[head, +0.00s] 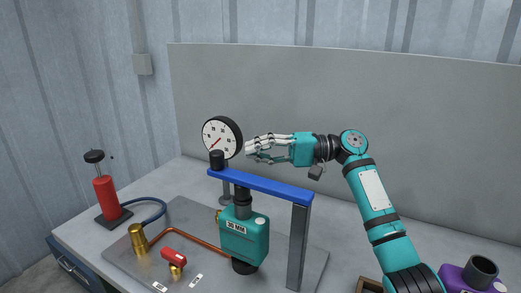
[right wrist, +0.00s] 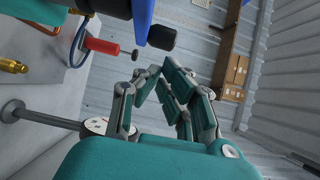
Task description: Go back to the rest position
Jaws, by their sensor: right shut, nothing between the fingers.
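My right gripper (head: 268,146) is in the middle of the head view, at the end of a teal arm that comes in from the right. It is shut and empty, above the blue bar (head: 262,186) and just right of the round pressure gauge (head: 222,138). Its fingers also show in the right wrist view (right wrist: 160,82), with nothing between them. A black knob (head: 216,160) stands on the left end of the blue bar, a little left of and below the fingertips. A teal muffler-like body (head: 245,238) stands under the bar. My left gripper is not in view.
A red hand pump (head: 107,198) with a blue hose stands at the table's left. A brass fitting (head: 138,240) and a red-handled valve (head: 173,257) sit on the metal plate (head: 190,213). A grey panel (head: 400,120) rises behind. A purple part (head: 455,278) lies at the lower right.

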